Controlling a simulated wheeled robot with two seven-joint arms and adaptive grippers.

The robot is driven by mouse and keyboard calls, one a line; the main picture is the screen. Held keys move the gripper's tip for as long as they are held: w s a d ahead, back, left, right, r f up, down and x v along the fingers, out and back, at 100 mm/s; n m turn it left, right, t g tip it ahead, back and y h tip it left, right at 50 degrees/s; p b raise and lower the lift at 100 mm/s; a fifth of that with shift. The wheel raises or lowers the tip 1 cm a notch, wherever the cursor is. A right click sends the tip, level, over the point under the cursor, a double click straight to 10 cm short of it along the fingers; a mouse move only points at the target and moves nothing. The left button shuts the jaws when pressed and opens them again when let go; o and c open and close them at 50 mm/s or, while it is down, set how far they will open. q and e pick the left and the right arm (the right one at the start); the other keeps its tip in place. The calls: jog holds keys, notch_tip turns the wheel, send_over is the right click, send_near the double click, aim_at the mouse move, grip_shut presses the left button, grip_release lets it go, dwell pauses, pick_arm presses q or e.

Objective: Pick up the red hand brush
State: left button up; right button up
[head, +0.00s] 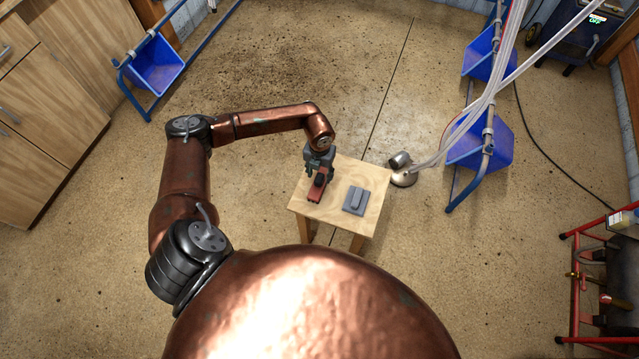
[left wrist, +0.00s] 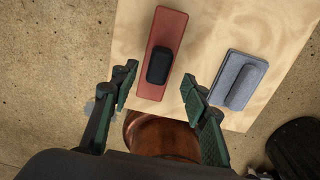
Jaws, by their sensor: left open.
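The red hand brush (head: 316,195) lies on a small wooden table (head: 340,206) in the head view, partly hidden by my left gripper (head: 319,172). In the left wrist view it is a long red board (left wrist: 148,80) with a black grip (left wrist: 160,65) on top. My left gripper (left wrist: 158,92) is open there, with one green finger on each side of the brush's near end. The fingers do not touch the brush, and nothing is between them but its near end below. My right gripper is in neither view.
A grey float-like block (head: 355,200) with a raised handle lies on the table to the right of the brush. Blue bins (head: 482,145) are at the right, and the floor around is mostly clear.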

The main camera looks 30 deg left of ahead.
aim_at(319, 178)
pick_arm(q)
jog(key=f, duration=0.2)
jog(key=f+b, duration=0.1)
jog(key=f, duration=0.1)
jog(key=shift+w+a+f, duration=0.15)
jog(key=shift+w+a, duration=0.05)
grip_shut()
